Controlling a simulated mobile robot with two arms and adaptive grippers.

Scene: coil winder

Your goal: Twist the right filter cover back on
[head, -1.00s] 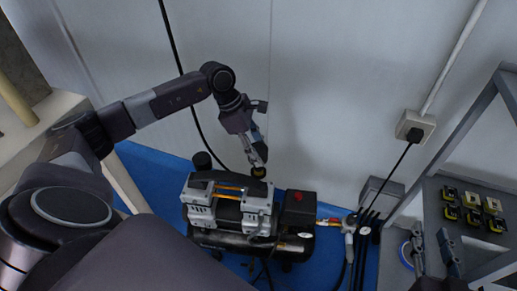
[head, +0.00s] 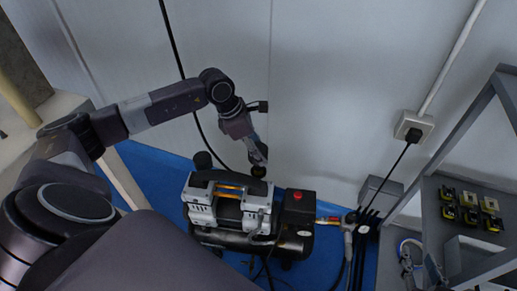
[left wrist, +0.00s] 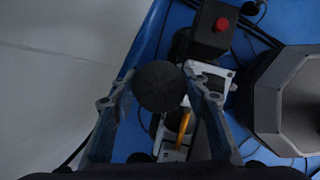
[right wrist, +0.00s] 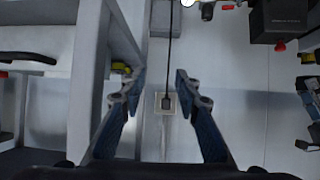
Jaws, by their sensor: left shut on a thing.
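The right filter cover is a round black cap (left wrist: 160,87), seen face-on between the fingers of my left gripper (left wrist: 160,98) in the left wrist view. In the head view my left gripper (head: 258,163) points down and is shut on this cover (head: 258,172) at the back right of the air compressor (head: 230,211). The fingers hide part of it, and I cannot tell how it sits on the filter beneath. My right gripper (right wrist: 155,85) is open and empty in the right wrist view, away from the compressor.
Another black filter cover (head: 202,160) stands at the compressor's back left. A red button (head: 297,195) tops the black box on its right. Hoses lie on the blue floor (head: 150,175). A grey shelf (head: 440,215) with several yellow-black parts and a wall socket (head: 413,125) are at right.

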